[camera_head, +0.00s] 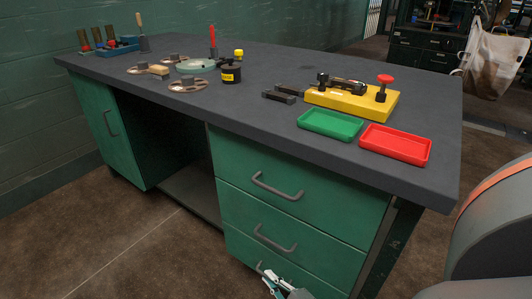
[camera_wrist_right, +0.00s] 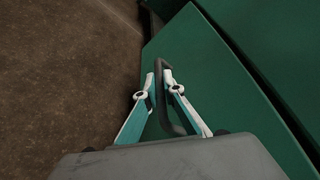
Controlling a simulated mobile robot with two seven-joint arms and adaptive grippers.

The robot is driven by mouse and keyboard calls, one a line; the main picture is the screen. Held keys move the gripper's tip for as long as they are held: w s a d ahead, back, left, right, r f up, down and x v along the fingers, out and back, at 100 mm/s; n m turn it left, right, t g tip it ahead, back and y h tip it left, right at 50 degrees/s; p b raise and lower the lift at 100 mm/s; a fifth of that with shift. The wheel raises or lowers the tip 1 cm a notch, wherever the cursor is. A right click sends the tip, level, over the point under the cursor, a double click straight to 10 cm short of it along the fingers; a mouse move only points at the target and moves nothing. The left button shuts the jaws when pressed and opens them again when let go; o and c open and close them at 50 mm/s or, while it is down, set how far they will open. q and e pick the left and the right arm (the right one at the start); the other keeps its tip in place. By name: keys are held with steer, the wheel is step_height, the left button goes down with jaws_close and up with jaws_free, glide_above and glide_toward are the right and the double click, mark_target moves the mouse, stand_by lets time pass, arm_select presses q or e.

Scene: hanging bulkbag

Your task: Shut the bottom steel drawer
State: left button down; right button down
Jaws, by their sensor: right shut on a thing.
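The green bench has a stack of drawers, and the bottom steel drawer (camera_head: 314,286) is at the lower edge of the head view. Its green front fills much of the wrist view (camera_wrist_right: 225,110). I cannot tell from these frames how far it stands out. Its dark bar handle (camera_wrist_right: 161,65) runs between my right gripper's fingers (camera_wrist_right: 160,80), which are shut on it. In the head view my right gripper (camera_head: 272,282) is at this handle and partly cut off by the frame. My left gripper is not in view.
Two more drawers with handles (camera_head: 277,187) (camera_head: 274,240) sit above. The dark benchtop (camera_head: 240,110) overhangs them and carries a green tray (camera_head: 330,124), a red tray (camera_head: 396,144) and a yellow fixture (camera_head: 350,100). Bare floor (camera_head: 150,245) lies in front.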

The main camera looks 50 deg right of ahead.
steer(key=shift+d, duration=0.35)
steer(key=c, duration=2.4)
jaws_free()
steer(key=shift+c, duration=0.2)
steer(key=shift+s, duration=0.1)
steer(key=shift+s+a, duration=0.15)
steer(key=shift+s, duration=0.15)
steer(key=v, duration=1.1)
steer(key=shift+r, duration=0.2)
steer(key=shift+a, duration=0.1)
